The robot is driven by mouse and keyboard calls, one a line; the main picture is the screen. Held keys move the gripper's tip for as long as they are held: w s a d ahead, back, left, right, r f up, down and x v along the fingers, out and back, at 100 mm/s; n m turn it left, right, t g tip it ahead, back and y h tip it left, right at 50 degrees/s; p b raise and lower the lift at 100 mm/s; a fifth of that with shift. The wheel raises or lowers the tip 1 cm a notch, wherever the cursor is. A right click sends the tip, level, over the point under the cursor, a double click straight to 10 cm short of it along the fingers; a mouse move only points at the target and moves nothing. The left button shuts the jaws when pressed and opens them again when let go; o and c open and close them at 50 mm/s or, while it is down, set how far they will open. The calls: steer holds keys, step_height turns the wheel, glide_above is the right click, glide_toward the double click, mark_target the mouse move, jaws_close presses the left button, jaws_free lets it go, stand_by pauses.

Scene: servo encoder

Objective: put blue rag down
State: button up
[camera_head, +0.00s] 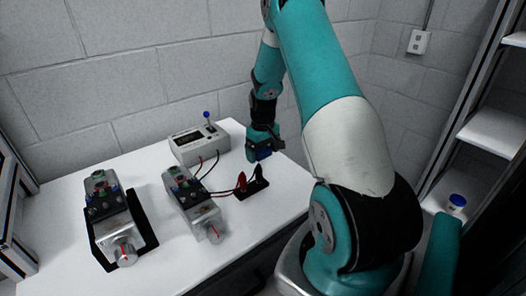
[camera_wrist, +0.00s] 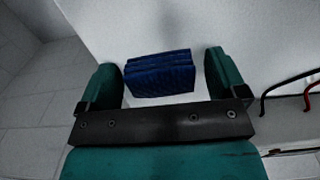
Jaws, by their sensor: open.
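The blue rag (camera_wrist: 160,75) is a folded dark blue block with ridged layers. In the wrist view it lies between the two spread fingers of my gripper (camera_wrist: 161,80), with a clear gap on each side. In the head view the blue rag (camera_head: 263,154) shows as a small blue patch at the tip of my gripper (camera_head: 260,152), near the right back part of the white table (camera_head: 160,265). My gripper is open around the rag. The head view is too small to tell whether the rag rests fully on the table.
A grey box with a blue-topped lever (camera_head: 200,146) stands left of my gripper. Red and black clips (camera_head: 252,184) with cables lie in front of it. Two servo units (camera_head: 190,200) (camera_head: 112,215) stand further left. A blue-lidded jar (camera_head: 456,203) is at the right.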

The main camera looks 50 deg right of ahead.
mark_target(263, 150)
step_height(263, 150, up, 12)
steer(key=b, duration=0.2)
steer(key=a+r+n, duration=0.1)
steer(key=a+r, duration=0.2)
steer(key=a, duration=0.4)
steer(key=a+r+n, duration=0.2)
steer(key=a, duration=0.6)
steer(key=s+a+r+n+y, duration=0.15)
steer(key=s+a, duration=0.35)
steer(key=a, duration=0.5)
steer(key=s+a+r+n+y, duration=0.1)
steer(key=s+a+r+n, duration=0.3)
steer(key=a, duration=0.6)
steer(key=s+a+y, duration=0.1)
steer(key=s+a, duration=0.2)
steer(key=s, duration=0.2)
steer(key=s+a+n, duration=0.1)
steer(key=s+a, duration=0.2)
steer(key=s, duration=0.3)
steer(key=shift+s+a+f+y, duration=0.15)
steer(key=shift+a+f+y, duration=0.2)
steer(key=shift+f, duration=0.1)
steer(key=shift+c, duration=0.2)
